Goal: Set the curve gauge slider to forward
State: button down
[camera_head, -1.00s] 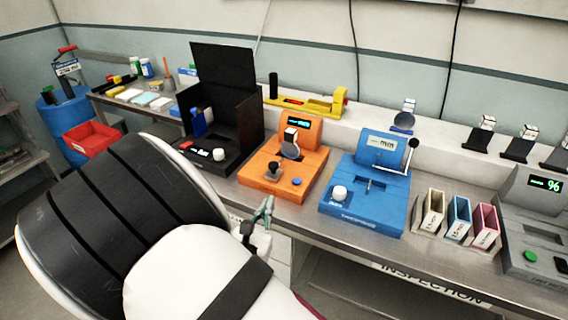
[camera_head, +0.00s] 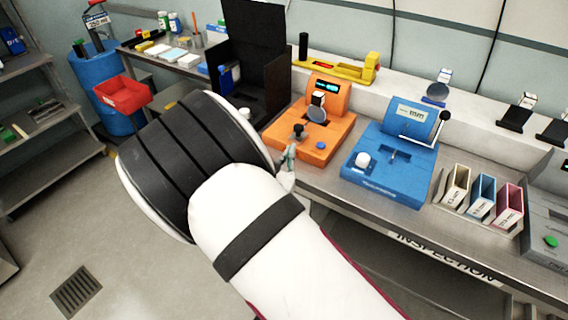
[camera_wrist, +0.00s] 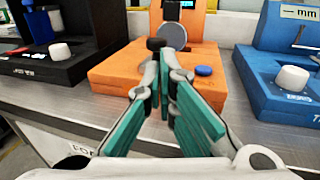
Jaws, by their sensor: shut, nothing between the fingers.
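The orange device (camera_head: 330,140), seemingly the curve gauge, stands on the steel bench; its label is not readable. It has a black knob (camera_head: 298,131) at its front left, a blue button (camera_head: 320,145), a round grey disc (camera_head: 317,114) and a lit display (camera_head: 327,86). My gripper (camera_head: 289,154) is shut and empty at the device's front left edge. In the wrist view my gripper (camera_wrist: 163,62) points at the orange device (camera_wrist: 115,72). The black knob (camera_wrist: 155,43) shows just beyond the fingertips, which partly hide the slider area. I cannot tell whether they touch it.
A blue mm gauge (camera_head: 385,170) with a white knob (camera_head: 363,159) stands to the right, and a black open box (camera_head: 250,55) to the left. Slotted holders (camera_head: 481,196) stand farther right. A yellow device (camera_head: 340,68) lies behind. Bare bench shows in front of the gauges.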

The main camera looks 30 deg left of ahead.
aim_at(304, 135)
jog(key=w, duration=0.2)
jog(key=w+a, duration=0.1)
jog(key=w, duration=0.4)
jog(key=shift+w+a+p, duration=0.1)
jog(key=shift+a+p, duration=0.05)
jog(key=shift+p, duration=0.15)
jog(key=w+b, duration=0.1)
jog(key=w, duration=0.1)
jog(key=w+b, duration=0.2)
jog(key=w, duration=0.1)
jog(key=shift+d+f, duration=0.1)
jog(key=shift+d, duration=0.1)
